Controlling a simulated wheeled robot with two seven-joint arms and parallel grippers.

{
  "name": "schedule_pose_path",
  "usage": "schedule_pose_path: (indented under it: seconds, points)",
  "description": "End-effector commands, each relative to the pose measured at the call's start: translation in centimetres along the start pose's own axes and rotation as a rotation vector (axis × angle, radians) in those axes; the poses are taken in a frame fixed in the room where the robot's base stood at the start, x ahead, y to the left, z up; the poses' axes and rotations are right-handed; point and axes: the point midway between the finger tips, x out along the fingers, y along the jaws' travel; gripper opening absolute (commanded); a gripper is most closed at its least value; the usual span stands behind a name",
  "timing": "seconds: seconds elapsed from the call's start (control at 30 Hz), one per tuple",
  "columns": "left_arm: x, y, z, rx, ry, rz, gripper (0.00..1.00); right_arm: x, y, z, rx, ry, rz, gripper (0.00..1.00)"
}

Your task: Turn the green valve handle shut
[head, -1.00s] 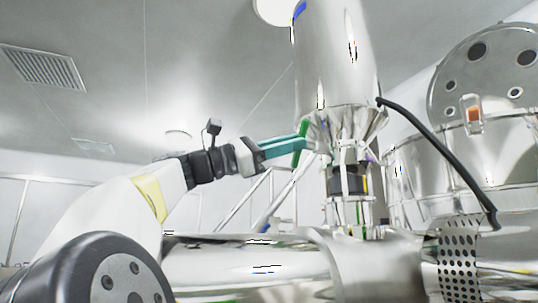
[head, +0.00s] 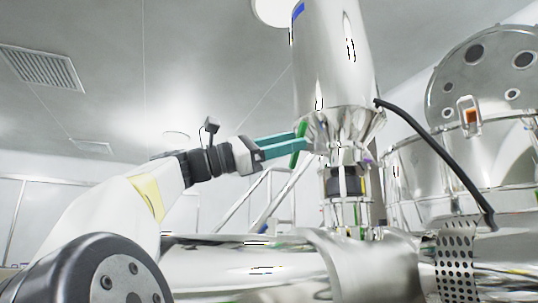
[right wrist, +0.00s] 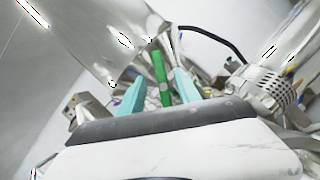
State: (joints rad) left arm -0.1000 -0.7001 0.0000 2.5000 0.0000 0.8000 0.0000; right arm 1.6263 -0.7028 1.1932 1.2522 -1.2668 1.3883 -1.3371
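The green valve handle (head: 298,146) is on the flared metal fitting below the tall steel cylinder in the head view. In the right wrist view the green handle (right wrist: 160,75) stands nearly upright, tilted slightly left. My right gripper (head: 301,141) is at the handle, its teal fingers pointing right. In the right wrist view my right gripper (right wrist: 159,86) is open, with one finger on each side of the handle and visible gaps to both. The handle's pivot cannot be made out clearly. My left gripper is not in view.
The steel cylinder (head: 334,55) rises above the fitting. A black hose (head: 434,147) curves down to its right. A large steel vessel with a round raised lid (head: 491,68) stands at the right. A perforated metal guard (head: 455,262) is low at the right.

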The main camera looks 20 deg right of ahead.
Motion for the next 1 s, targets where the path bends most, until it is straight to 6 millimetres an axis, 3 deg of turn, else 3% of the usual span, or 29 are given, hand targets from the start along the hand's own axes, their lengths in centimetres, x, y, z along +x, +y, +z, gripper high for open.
schedule_pose_path:
  seconds: [0.3,1.0]
  points:
    - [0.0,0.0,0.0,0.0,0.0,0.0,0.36,0.7,1.6,2.7,0.003,-0.001,0.002,0.4]
    - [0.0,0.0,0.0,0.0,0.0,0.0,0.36,-3.8,-6.8,12.6,0.002,0.0,0.001,0.4]
